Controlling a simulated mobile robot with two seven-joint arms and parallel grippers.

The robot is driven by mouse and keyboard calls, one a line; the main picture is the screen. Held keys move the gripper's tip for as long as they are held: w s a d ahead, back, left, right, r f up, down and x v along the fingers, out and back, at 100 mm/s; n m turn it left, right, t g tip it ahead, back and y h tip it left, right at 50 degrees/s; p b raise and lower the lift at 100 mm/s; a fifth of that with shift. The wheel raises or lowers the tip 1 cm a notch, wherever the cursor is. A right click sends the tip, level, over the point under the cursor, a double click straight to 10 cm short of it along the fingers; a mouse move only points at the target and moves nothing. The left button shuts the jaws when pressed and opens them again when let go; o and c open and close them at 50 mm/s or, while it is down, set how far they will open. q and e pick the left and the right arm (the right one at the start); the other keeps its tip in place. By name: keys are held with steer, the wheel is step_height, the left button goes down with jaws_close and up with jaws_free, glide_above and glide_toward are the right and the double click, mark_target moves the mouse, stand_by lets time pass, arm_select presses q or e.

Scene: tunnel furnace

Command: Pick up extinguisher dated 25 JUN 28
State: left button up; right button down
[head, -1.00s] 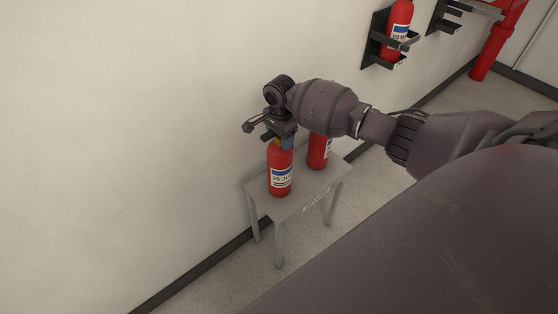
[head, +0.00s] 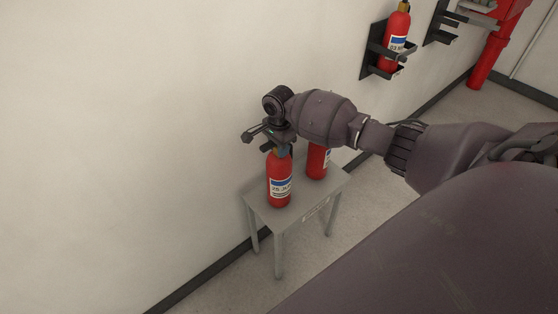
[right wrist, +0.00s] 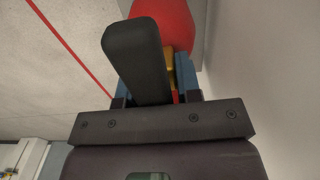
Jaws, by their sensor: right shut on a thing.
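The front extinguisher (head: 279,187) is a red cylinder with a white and blue label reading "25 JU…"; the rest of the date is too small to tell. It stands upright at the small grey table (head: 297,213); whether its base touches the top I cannot tell. My right gripper (head: 277,144) is shut on its top, at the neck and handle. In the right wrist view, the red body (right wrist: 175,22) shows beyond the gripper (right wrist: 181,78), partly hidden by a black lever. A second red extinguisher (head: 317,162) stands behind it, its top hidden by my arm. My left gripper is not in view.
A wall bracket (head: 377,62) holds another red extinguisher (head: 396,40). An empty-looking bracket (head: 441,24) and a red pipe (head: 489,58) are farther right. The pale wall (head: 120,130) runs close behind the table. Floor is clear right of the table.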

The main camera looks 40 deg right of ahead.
steer(key=shift+w+r, duration=0.1)
steer(key=shift+r, duration=0.15)
